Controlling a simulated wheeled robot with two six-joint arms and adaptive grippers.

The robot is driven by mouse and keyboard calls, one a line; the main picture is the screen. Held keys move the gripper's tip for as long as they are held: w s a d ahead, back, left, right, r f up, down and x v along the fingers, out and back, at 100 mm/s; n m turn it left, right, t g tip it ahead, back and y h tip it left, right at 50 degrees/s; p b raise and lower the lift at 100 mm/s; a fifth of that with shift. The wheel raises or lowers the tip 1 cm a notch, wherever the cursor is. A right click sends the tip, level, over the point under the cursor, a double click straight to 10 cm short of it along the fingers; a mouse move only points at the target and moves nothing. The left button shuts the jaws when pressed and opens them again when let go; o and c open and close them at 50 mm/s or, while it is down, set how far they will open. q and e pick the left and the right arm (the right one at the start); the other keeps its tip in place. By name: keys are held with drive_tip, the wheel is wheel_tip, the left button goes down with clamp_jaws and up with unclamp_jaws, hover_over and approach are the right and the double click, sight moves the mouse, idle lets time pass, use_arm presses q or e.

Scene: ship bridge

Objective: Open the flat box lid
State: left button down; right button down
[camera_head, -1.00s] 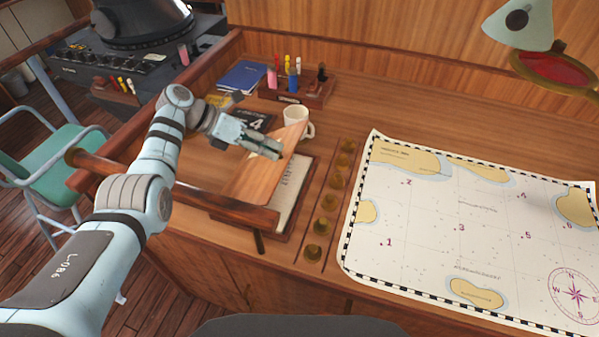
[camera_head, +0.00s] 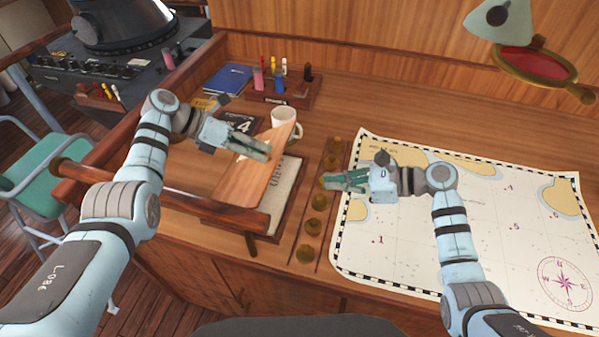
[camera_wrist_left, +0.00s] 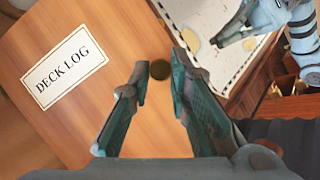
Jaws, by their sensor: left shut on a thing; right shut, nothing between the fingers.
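The flat box lid (camera_head: 252,180) is a reddish wooden board, tilted up over its box (camera_head: 275,229) so that a pale page (camera_head: 286,185) shows beneath. In the left wrist view the lid (camera_wrist_left: 75,125) bears a "DECK LOG" label (camera_wrist_left: 65,67) and a dark round knob (camera_wrist_left: 160,69). My left gripper (camera_head: 263,149) is at the raised lid, with its fingers (camera_wrist_left: 157,72) on either side of the knob and shut on it. My right gripper (camera_head: 338,181) is shut and empty, to the right of the box near the chart's left edge.
A white mug (camera_head: 285,120) stands close behind the lid. A row of brass pieces (camera_head: 319,201) lies between box and chart (camera_head: 400,235). A pen holder (camera_head: 280,93) and blue book (camera_head: 228,78) are behind. A wooden rail (camera_head: 165,190) runs in front.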

drive_tip(key=x, duration=0.9)
drive_tip(key=shift+a+f, duration=0.15)
drive_tip(key=shift+a, duration=0.1)
drive_tip(key=a+r, duration=0.2)
drive_tip(key=shift+w+r, duration=0.3)
drive_tip(key=shift+w, duration=0.1)
drive_tip(key=shift+a+r, duration=0.2)
drive_tip(key=shift+r, duration=0.05)
use_arm(q)
drive_tip(key=shift+s, duration=0.1)
use_arm(e)
drive_tip(key=shift+w+a+r, duration=0.1)
drive_tip(key=shift+a+r, duration=0.3)
drive_tip(key=shift+r, duration=0.35)
use_arm(q)
drive_tip(key=c, duration=1.6)
unclamp_jaws()
drive_tip(key=shift+o, duration=0.6)
use_arm(e)
drive_tip(key=shift+w+d, duration=0.1)
drive_tip(key=shift+w, duration=0.05)
drive_tip(key=shift+f, duration=0.1)
